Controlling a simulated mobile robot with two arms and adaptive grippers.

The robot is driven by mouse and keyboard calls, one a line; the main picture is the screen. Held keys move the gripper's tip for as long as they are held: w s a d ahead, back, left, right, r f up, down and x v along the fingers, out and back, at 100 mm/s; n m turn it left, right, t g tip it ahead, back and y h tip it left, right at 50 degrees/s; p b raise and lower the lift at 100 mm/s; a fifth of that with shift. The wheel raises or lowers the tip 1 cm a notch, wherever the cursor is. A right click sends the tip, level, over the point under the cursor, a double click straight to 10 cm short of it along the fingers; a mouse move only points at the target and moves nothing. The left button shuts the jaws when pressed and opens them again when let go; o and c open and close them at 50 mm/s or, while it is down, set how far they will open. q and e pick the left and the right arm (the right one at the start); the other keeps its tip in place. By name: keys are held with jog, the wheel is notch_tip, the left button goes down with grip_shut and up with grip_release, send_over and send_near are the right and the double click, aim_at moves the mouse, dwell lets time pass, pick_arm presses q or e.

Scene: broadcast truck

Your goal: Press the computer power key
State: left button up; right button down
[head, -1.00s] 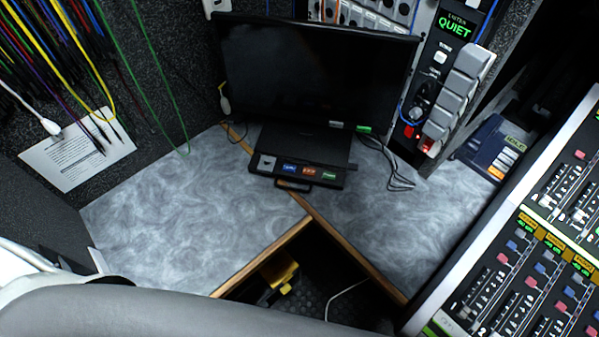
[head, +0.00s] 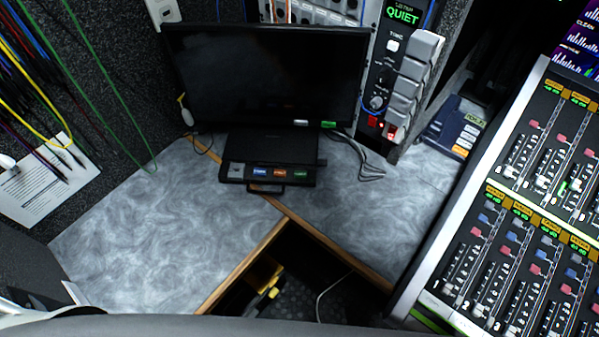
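A dark monitor (head: 262,75) stands at the back of the grey marbled corner desk, its screen black. In front of its base lies a flat black box (head: 297,183) with a row of blue, orange and green labelled keys and one grey key (head: 236,171) at its left end. I cannot read the labels, so I cannot tell which key is the computer power key. Neither gripper is in view; only a pale rounded part of my own body shows along the bottom edge.
The desk (head: 150,235) is bare left of the box. A mixing console (head: 520,220) fills the right side. A panel with grey blocks (head: 413,75) stands right of the monitor.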

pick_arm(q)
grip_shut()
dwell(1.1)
